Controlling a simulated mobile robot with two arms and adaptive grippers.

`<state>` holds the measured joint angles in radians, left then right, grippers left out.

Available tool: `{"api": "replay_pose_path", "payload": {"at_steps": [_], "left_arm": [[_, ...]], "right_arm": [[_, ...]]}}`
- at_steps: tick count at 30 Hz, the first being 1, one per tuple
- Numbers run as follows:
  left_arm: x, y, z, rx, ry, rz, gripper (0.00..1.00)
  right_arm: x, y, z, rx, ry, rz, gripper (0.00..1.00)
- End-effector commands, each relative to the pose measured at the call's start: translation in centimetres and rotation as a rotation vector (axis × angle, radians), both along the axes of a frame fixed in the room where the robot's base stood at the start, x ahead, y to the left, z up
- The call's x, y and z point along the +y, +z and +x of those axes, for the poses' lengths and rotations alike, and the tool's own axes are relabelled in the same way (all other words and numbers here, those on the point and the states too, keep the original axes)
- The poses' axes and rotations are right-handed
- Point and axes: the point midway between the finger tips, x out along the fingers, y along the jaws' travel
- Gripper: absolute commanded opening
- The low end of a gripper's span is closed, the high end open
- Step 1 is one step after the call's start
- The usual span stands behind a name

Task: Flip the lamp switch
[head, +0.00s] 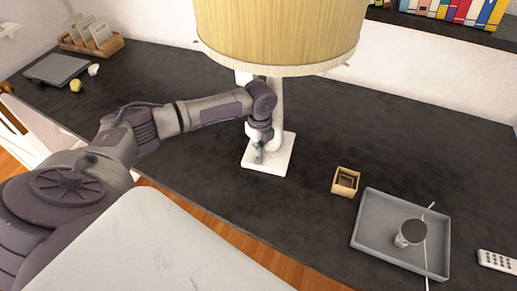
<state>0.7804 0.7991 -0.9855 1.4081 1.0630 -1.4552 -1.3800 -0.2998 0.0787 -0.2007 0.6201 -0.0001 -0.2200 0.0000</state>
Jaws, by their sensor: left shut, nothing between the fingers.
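A table lamp with a large yellowish shade (280,30) stands on the dark desk in the upper middle of the head view. Its white square base (280,160) shows below the shade, and its white stem is partly hidden by my left wrist. My left arm reaches in from the left, and my left gripper (259,155) points down over the lamp base, in front of the stem. Its fingers are shut with nothing between them. I cannot tell whether the fingertips touch the base. I cannot make out the switch; the gripper may cover it. My right gripper is not in view.
A grey tray (375,247) with a cup (411,233) lies at the right, beside a small wooden box (345,181) and a white remote (497,262). A laptop-like grey slab (55,69) and a wooden organizer (92,43) sit far left. The desk (190,70) behind my arm is clear.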

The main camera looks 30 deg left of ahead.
Motion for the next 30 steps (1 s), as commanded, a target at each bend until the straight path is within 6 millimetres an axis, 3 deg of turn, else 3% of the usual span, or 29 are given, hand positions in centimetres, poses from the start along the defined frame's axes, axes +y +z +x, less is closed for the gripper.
{"api": "replay_pose_path", "payload": {"at_steps": [30], "left_arm": [[0.0,-1.6,0.0,0.000,0.000,0.000,0.00]], "right_arm": [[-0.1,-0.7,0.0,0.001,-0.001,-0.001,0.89]]}}
